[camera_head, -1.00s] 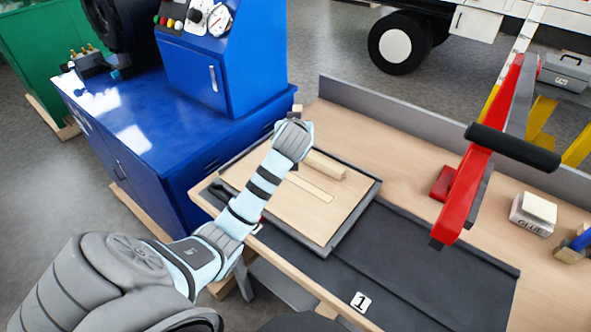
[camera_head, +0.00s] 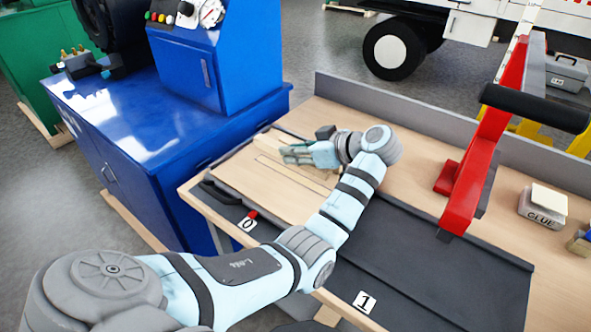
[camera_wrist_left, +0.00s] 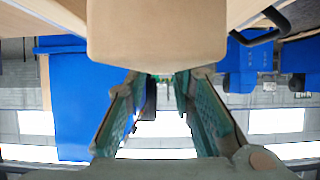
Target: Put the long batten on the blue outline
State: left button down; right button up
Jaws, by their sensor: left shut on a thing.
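My left gripper (camera_head: 292,155) reaches in from the right side of the wooden board (camera_head: 240,190), low over it, with its fingers pointing left. It is shut on a pale wooden batten (camera_head: 268,145), partly hidden by the hand. In the left wrist view a large pale wooden block face (camera_wrist_left: 157,35) fills the top middle, just beyond the fingers (camera_wrist_left: 160,85). A flat pale strip (camera_head: 290,172) lies on the board in front of the gripper. I cannot make out a blue outline. My right gripper is not in view.
The board sits in a dark tray on the bench. A blue machine cabinet (camera_head: 160,130) stands at the left. The dark mat (camera_head: 420,255) at the front right is clear.

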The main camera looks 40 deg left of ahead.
aim_at(296, 177)
pick_arm(q)
notch_tip(296, 177, down, 5)
jog(key=shift+b, duration=0.4)
jog(key=c, duration=1.4)
grip_release()
jog(key=shift+o, duration=0.2)
jog(key=shift+d+r, duration=0.1)
jog(key=v, duration=1.2)
